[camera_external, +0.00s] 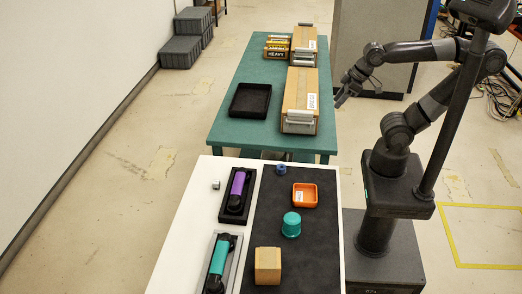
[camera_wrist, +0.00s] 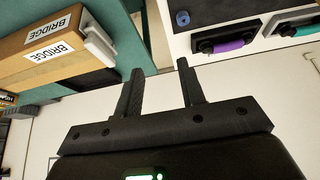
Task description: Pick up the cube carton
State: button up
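The cube carton (camera_external: 268,265) is a tan box standing on the black mat (camera_external: 312,240), near the front of the white table. It is not in the wrist view. My gripper (camera_external: 343,100) is raised at the right of the green table, well away from the carton. In the wrist view my gripper (camera_wrist: 160,72) has its two fingers apart with nothing between them.
On the white table (camera_external: 188,235) are a teal cup (camera_external: 291,225), an orange tray (camera_external: 304,195), a blue ring (camera_external: 281,169), and purple (camera_external: 237,188) and teal (camera_external: 219,259) handsets. The green table (camera_external: 233,134) holds long BRIDGE boxes (camera_external: 300,92) and a black tray (camera_external: 249,101).

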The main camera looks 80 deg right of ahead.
jog(key=shift+o, duration=0.3)
jog(key=o, duration=1.3)
jog(key=w+a+n, duration=0.6)
jog(key=w+a, duration=0.4)
jog(key=w, duration=0.1)
jog(key=n+g+y, duration=0.6)
jog(key=n+y, duration=0.1)
jog(key=n, duration=0.5)
send_near(268, 257)
jog(key=x, duration=1.2)
jog(key=shift+f, duration=0.2)
